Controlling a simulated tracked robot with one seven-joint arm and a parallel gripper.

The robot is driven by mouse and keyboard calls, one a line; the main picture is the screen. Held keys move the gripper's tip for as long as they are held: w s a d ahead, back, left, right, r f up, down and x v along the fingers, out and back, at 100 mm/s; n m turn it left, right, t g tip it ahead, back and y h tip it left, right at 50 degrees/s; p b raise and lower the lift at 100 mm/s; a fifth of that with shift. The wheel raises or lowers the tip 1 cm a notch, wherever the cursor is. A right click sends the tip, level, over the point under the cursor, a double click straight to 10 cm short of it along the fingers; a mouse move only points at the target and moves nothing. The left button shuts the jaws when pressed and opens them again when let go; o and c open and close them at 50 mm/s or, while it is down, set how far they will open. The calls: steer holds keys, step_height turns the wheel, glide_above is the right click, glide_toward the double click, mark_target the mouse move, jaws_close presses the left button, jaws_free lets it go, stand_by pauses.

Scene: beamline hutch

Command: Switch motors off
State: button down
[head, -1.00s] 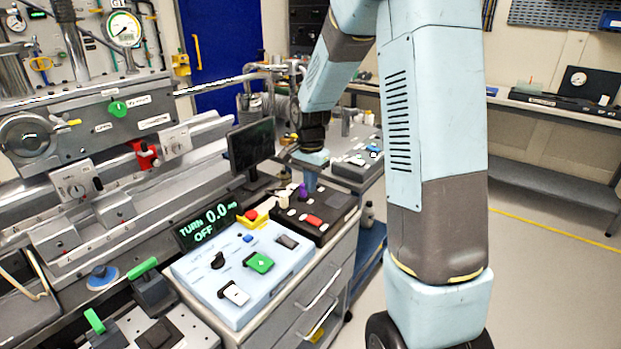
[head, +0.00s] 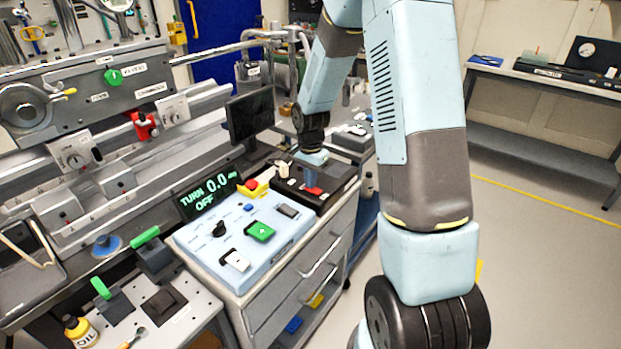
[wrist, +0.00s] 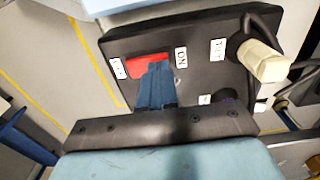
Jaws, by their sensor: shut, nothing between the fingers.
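A black control box (head: 338,194) stands behind the pale blue panel in the head view. It carries a red rocker switch (head: 313,190), which also shows in the wrist view (wrist: 146,66) between white labels, one seeming to read ON. A cream lever (wrist: 262,60) and a dark purple knob (wrist: 228,97) are on the box to the right of the switch. My gripper (wrist: 156,66) is shut and empty, its blue fingertips over or against the lower edge of the red switch. I cannot tell whether they touch it. The fingers hide part of the switch.
A display (head: 208,197) reads TURN 0.0 OFF. A monitor (head: 250,117) stands close left of my arm.

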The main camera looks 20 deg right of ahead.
steer(key=shift+f, duration=0.1)
steer(key=shift+s, duration=0.1)
stand_by(0.4)
steer(key=shift+s+d+r, duration=0.3)
steer(key=shift+s+d, duration=0.1)
steer(key=shift+s, duration=0.1)
steer(key=shift+r, duration=0.1)
step_height(320, 180, up, 13)
steer(key=w+a, duration=0.1)
steer(key=w, duration=0.1)
steer(key=shift+w+a+r, duration=0.2)
steer(key=shift+a, duration=0.15)
stand_by(0.3)
